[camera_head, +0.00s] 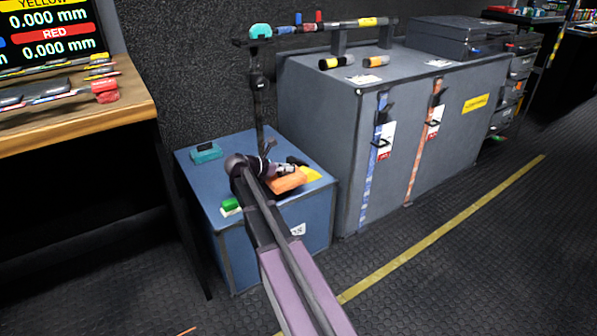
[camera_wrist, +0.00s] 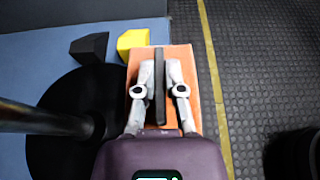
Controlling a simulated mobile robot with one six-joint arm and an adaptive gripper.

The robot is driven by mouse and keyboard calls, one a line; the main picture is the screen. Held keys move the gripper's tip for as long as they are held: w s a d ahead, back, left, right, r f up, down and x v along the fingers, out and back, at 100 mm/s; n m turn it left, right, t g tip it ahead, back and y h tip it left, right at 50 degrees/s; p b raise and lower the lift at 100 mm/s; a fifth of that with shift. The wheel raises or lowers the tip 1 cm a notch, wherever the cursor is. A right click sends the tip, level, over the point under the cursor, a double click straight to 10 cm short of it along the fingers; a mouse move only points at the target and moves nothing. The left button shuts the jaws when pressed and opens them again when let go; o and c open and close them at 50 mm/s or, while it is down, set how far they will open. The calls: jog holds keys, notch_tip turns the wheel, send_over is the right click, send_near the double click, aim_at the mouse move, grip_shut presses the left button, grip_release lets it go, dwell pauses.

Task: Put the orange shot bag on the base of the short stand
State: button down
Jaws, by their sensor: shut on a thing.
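The orange shot bag (camera_head: 288,181) is at the right side of the blue box top. It also shows in the wrist view (camera_wrist: 189,65). My gripper (camera_wrist: 160,72) is shut on the bag's black strap (camera_wrist: 159,92), one finger on each side. In the head view my gripper (camera_head: 268,170) partly hides the bag. The stand's round black base (camera_wrist: 60,135) lies on the box just left of the bag, with its pole (camera_wrist: 38,120) rising from it. The bag is beside the base; whether it touches the box top I cannot tell.
A yellow block (camera_wrist: 133,42) and a black block (camera_wrist: 90,47) lie beyond the bag. A teal bag (camera_head: 206,153) and a green block (camera_head: 231,204) are on the blue box (camera_head: 270,252). A large grey case (camera_head: 330,140) stands at the right. The ribbed floor (camera_head: 460,260) is clear.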

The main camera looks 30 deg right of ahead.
jog(key=shift+w+a+f, duration=0.15)
jog(key=shift+w+a, duration=0.65)
jog(key=shift+w, duration=0.35)
jog(key=shift+w+a+f, duration=0.1)
jog(key=shift+w+a, duration=0.7)
jog(key=shift+w, duration=0.3)
jog(key=shift+b, duration=0.3)
jog(key=shift+f+b, duration=1.7)
jog(key=shift+f, duration=0.05)
jog(key=c, duration=0.7)
grip_release()
jog(key=shift+c, duration=0.2)
jog(key=shift+a+r+p, duration=0.25)
jog(key=shift+a+p, duration=0.05)
jog(key=shift+a, duration=0.15)
jog(key=p+v, duration=0.2)
jog(key=v, duration=0.4)
jog(key=shift+a, duration=0.25)
